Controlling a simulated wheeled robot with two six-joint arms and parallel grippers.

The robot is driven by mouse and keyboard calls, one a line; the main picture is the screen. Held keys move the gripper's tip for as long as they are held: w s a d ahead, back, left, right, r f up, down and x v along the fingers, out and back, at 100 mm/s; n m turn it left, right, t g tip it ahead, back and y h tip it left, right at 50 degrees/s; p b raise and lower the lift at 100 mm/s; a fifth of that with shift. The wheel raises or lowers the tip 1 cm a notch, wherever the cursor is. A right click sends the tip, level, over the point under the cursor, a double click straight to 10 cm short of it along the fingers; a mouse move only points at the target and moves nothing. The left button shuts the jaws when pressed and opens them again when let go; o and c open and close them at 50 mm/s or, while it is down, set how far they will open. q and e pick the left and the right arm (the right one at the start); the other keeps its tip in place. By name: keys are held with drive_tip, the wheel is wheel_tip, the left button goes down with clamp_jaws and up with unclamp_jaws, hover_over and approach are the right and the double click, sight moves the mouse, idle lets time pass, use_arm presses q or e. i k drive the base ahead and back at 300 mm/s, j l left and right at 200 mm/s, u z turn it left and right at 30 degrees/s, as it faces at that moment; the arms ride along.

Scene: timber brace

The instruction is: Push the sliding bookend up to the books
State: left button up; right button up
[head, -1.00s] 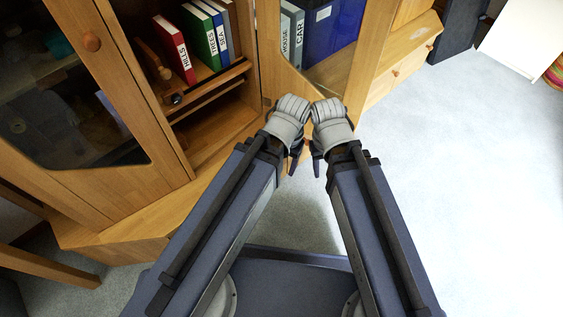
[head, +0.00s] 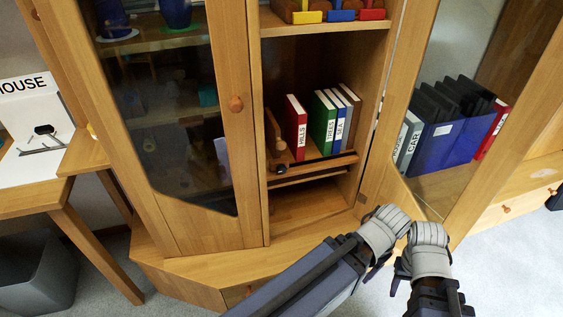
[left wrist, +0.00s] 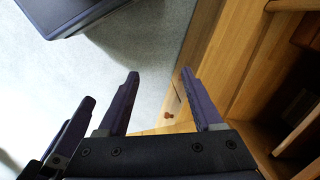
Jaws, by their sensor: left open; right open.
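The wooden bookend (head: 273,134) stands upright at the left end of the book row on the open middle shelf, with a dark knob (head: 281,170) at its lower front. A narrow gap seems to lie between it and the red HILLS book (head: 297,128). The green TREES book (head: 322,125), the blue SEA book (head: 338,119) and grey books stand to the right. My left gripper (head: 378,270) is open and empty, low in front of the cabinet; its spread fingers show in the left wrist view (left wrist: 160,74). My right gripper (head: 400,277) is close beside it, open. Both are apart from the bookend.
A dark rail (head: 320,163) runs along the shelf front. A glass door with a knob (head: 236,103) closes the cabinet's left part. At the right, blue binders (head: 440,146) stand behind a wooden frame. Coloured trays (head: 342,15) sit on the shelf above. A side table (head: 60,185) is left.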

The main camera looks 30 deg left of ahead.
sight(273, 142)
drive_tip(key=u, duration=1.3)
drive_tip(key=l+u, duration=0.35)
drive_tip(key=l, duration=1.3)
drive_tip(key=k, duration=0.05)
